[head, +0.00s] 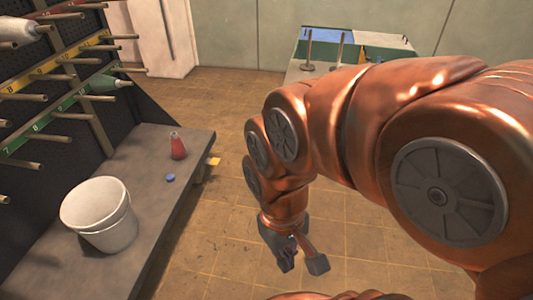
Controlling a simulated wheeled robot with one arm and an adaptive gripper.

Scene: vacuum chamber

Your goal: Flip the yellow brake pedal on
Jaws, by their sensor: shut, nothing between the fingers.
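A small yellow piece (213,161) shows low beside the right edge of the grey bench, near its far end. It is too small to tell whether it is the brake pedal or how it is set. My gripper (288,262) hangs below my copper-coloured arm, over the tiled floor. It points down, is shut and holds nothing. It is to the right of the yellow piece and nearer to me, well apart from it.
The grey bench (150,195) at left holds a white bucket (100,215), a red cone-shaped bottle (178,146) and a blue cap (171,178). A pegboard rack (70,80) with protruding pegs rises behind. A table (325,50) stands at the back. Floor between is clear.

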